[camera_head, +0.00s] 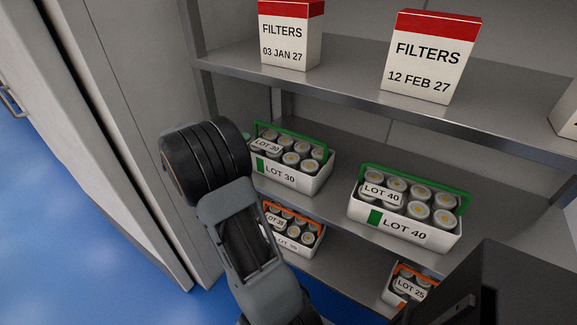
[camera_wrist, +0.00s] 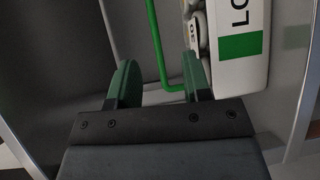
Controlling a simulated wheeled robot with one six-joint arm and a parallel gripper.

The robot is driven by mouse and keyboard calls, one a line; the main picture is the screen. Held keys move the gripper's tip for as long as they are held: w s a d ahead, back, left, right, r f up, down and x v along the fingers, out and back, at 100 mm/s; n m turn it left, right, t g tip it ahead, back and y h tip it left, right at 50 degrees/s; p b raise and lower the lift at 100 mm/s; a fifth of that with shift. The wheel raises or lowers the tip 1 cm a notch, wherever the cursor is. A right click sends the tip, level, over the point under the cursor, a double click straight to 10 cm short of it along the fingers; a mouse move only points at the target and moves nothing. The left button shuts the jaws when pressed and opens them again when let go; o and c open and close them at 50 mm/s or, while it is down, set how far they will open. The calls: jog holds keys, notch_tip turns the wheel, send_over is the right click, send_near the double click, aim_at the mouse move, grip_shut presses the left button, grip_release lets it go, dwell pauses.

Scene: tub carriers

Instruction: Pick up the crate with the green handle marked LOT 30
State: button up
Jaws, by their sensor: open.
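The white crate marked LOT 30 (camera_head: 313,184) stands on the middle shelf at its left end, with a green patch, a green handle (camera_head: 290,131) and several round cans inside. In the wrist view a white crate wall (camera_wrist: 238,75) shows a green patch and letters cut off after "LO". My gripper (camera_wrist: 160,68) is open, its two green fingers apart. The green handle (camera_wrist: 156,40) shows between the fingers in that view; I cannot tell if it lies between them in depth. In the head view my arm hides most of the gripper, left of the crate.
A LOT 40 crate (camera_head: 436,238) with a green handle stands right on the same shelf (camera_head: 339,202). Orange-handled crates, one marked LOT 25 (camera_head: 402,289), are below. FILTERS boxes (camera_head: 427,80) stand on the shelf above. A pale panel (camera_head: 110,120) is left.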

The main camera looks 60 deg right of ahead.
aim_at(286, 132)
jog(key=shift+m+g+h, duration=0.3)
jog(key=shift+g+h, duration=0.2)
jog(key=x, duration=0.5)
jog(key=w+x, duration=0.1)
jog(key=x, duration=0.2)
jog(key=shift+d+f, duration=0.2)
jog(key=shift+d, duration=0.45)
jog(key=shift+p+x, duration=0.65)
jog(key=shift+x, duration=2.5)
jog(key=shift+s, duration=0.1)
jog(key=shift+c, duration=0.3)
grip_shut()
jog(key=shift+r, duration=0.15)
